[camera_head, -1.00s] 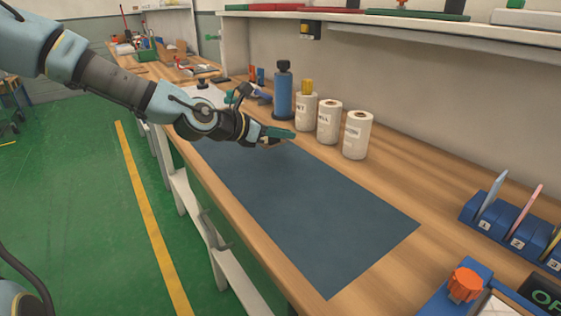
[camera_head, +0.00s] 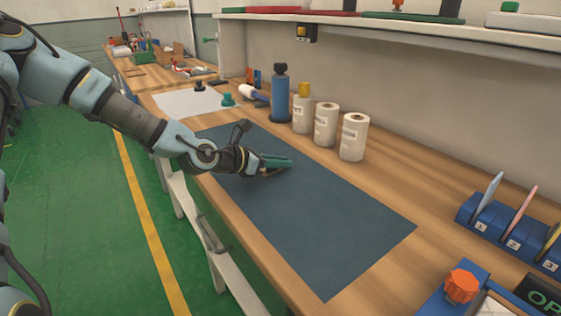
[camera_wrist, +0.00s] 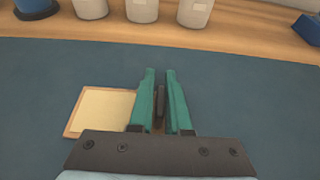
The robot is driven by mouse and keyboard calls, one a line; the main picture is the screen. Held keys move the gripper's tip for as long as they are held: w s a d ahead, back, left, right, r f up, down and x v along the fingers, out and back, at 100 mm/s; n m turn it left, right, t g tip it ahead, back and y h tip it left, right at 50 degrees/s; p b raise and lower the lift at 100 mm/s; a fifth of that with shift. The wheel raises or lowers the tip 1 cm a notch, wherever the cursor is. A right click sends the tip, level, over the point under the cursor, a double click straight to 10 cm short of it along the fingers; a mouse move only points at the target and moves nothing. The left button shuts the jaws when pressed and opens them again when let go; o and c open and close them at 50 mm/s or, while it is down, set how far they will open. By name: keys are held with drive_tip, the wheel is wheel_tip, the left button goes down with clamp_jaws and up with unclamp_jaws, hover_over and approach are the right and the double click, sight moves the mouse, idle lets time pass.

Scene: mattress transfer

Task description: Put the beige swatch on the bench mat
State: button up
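The beige swatch (camera_wrist: 103,111) shows in the wrist view as a pale square with a tan border, left of my fingers and partly hidden behind the left one. My gripper (camera_wrist: 160,80) has two teal fingers close together with a narrow dark piece between them, which looks like part of the swatch. In the head view my gripper (camera_head: 285,165) is low over the far half of the blue-grey bench mat (camera_head: 320,225), and only a small tan edge shows under its fingers. I cannot tell whether the swatch touches the mat.
White rolls (camera_head: 325,125) and a blue bottle (camera_head: 280,95) stand along the mat's back edge. A blue rack (camera_head: 475,215) with several upright swatches is at the right, near an orange knob (camera_head: 461,286). The near half of the mat is clear.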

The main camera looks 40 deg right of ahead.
drive_tip(key=o, duration=0.3)
drive_tip(key=shift+r, duration=0.15)
drive_tip(key=v, duration=0.3)
drive_tip(key=p+v, duration=0.1)
drive_tip(key=v, duration=0.6)
drive_tip(key=shift+r+p, duration=0.4)
drive_tip(key=shift+a+r+p, duration=0.1)
drive_tip(key=shift+a+p, duration=0.7)
drive_tip(key=shift+p, duration=0.25)
drive_tip(key=shift+w+a, duration=0.1)
drive_tip(key=shift+a, duration=0.05)
